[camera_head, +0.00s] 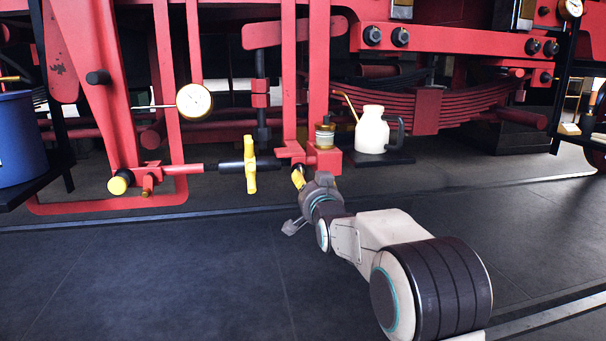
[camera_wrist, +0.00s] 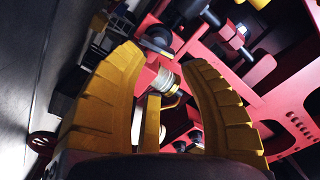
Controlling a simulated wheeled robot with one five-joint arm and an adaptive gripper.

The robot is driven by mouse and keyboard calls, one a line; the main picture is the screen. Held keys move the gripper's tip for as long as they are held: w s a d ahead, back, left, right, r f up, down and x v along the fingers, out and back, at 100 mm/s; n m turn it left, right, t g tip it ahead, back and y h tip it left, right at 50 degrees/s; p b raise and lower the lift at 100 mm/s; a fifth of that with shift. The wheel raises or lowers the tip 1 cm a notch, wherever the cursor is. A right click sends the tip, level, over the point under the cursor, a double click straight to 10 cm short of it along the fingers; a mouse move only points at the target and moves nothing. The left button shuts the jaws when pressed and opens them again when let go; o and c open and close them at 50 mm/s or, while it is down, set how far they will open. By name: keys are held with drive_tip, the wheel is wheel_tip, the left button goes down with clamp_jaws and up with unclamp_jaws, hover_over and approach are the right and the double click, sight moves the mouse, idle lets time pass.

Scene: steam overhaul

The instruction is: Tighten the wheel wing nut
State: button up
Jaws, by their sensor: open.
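A yellow wing nut (camera_head: 250,165), its wings roughly upright, sits on a black shaft at the end of a red horizontal rod in the head view. My gripper (camera_head: 298,178) is to the right of it and apart from it, near a red block below a brass-and-glass oil cup (camera_head: 325,135). In the wrist view my gripper (camera_wrist: 163,62) has its two yellow fingers spread, with nothing held between them. The oil cup (camera_wrist: 165,82) appears beyond the gap between the fingers. I cannot make out the wing nut for certain in the wrist view.
A cream oil can (camera_head: 371,132) stands on a dark shelf right of the oil cup. A dial gauge (camera_head: 194,102) is above left of the wing nut. Red frame bars (camera_head: 318,70) rise behind my gripper. A blue container (camera_head: 20,140) is far left. The floor in front is clear.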

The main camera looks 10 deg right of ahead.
sight(303, 173)
drive_tip(key=shift+w+n+b, duration=0.55)
drive_tip(key=shift+w+n, duration=1.3)
drive_tip(key=shift+n, duration=0.45)
drive_tip(key=shift+w+n+b, duration=0.5)
drive_tip(key=shift+w+n, duration=1.3)
drive_tip(key=shift+n, duration=0.5)
clamp_jaws()
